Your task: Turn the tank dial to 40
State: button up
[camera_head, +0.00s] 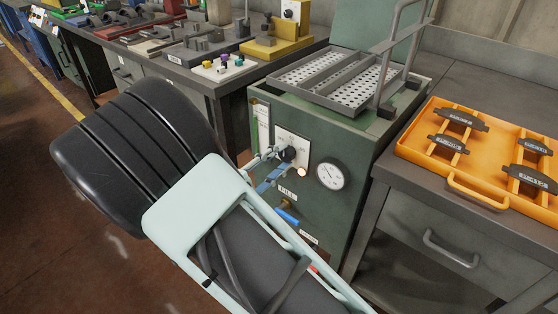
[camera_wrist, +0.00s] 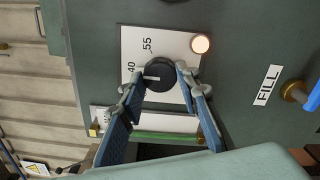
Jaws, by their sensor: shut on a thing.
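The tank dial is a black round knob (camera_wrist: 160,74) on a white scale plate (camera_wrist: 190,40) on the green tank's front. In the wrist view, the numbers 40 and 55 show beside it, turned sideways. The knob's white pointer line points left in that view, close to the 40. My gripper (camera_wrist: 157,80) is shut on the dial, with one blue finger on each side of it. In the head view, the dial (camera_head: 288,154) is partly covered by my gripper (camera_head: 272,164). The rest of the scale is hidden or too small to read.
A round lamp (camera_wrist: 200,44) glows beside the plate. A pressure gauge (camera_head: 330,174) and a blue FILL valve handle (camera_head: 287,216) are close by. A perforated tray (camera_head: 322,100) tops the tank. An orange tray (camera_head: 420,150) holds several brake shoes on the right bench.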

jog(key=o, duration=1.1)
jog(key=shift+o, duration=0.2)
jog(key=shift+s+a, duration=0.1)
jog(key=v, duration=1.1)
jog(key=shift+s+a, duration=0.25)
jog(key=shift+s, duration=0.05)
